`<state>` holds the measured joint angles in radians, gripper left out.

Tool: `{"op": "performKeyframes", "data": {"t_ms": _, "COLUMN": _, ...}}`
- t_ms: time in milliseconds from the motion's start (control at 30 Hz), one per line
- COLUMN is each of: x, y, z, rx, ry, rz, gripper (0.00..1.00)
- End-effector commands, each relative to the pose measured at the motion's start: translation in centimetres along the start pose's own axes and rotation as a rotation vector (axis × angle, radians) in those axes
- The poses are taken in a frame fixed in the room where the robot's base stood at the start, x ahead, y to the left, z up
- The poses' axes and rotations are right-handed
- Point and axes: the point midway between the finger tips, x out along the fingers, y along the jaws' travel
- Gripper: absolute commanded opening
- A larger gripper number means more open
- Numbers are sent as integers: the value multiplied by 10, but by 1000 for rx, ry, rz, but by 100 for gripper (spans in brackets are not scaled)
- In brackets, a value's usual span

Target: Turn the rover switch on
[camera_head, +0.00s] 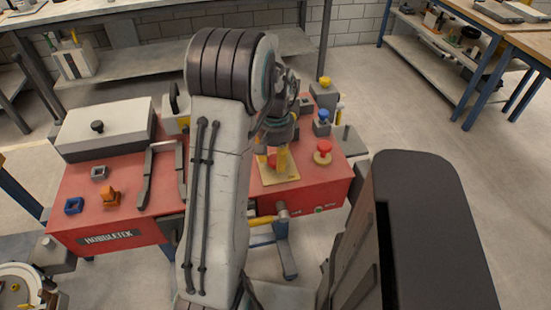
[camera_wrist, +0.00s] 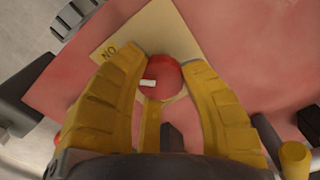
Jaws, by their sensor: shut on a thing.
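The rover switch is most likely the round red knob (camera_wrist: 170,75) with a small white mark, seen in the wrist view. It sits on a pale yellow plate (camera_wrist: 165,22) lettered "NO"; the rest of the lettering is hidden. The plate also shows in the head view (camera_head: 281,181) on the red bench. In the head view my gripper (camera_head: 273,160) is partly behind my arm, and the knob shows only as a bit of red between the fingers.
A red mushroom button (camera_head: 323,147) stands right of the plate, with a blue knob (camera_head: 321,116) and a yellow knob (camera_head: 325,82) behind. A white-lidded box (camera_head: 105,125) and small blocks lie on the left of the red bench (camera_head: 130,231). A yellow-handled tool (camera_head: 263,220) is at the front.

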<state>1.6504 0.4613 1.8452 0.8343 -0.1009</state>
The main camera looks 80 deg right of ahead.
Motion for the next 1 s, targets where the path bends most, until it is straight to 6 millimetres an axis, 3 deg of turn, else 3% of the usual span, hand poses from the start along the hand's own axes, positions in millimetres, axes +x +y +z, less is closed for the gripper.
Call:
{"op": "performKeyframes", "data": {"t_ms": 633, "x": 2, "y": 0, "z": 2, "rx": 47, "ry": -8, "rz": -1, "gripper": 7}}
{"op": "performKeyframes", "data": {"t_ms": 667, "x": 2, "y": 0, "z": 2, "rx": 47, "ry": -8, "rz": -1, "gripper": 42}}
{"op": "performKeyframes", "data": {"t_ms": 933, "x": 1, "y": 0, "z": 1, "rx": 45, "ry": -4, "rz": 0, "gripper": 66}}
{"op": "performKeyframes", "data": {"t_ms": 1000, "x": 1, "y": 0, "z": 1, "rx": 45, "ry": -3, "rz": 0, "gripper": 67}}
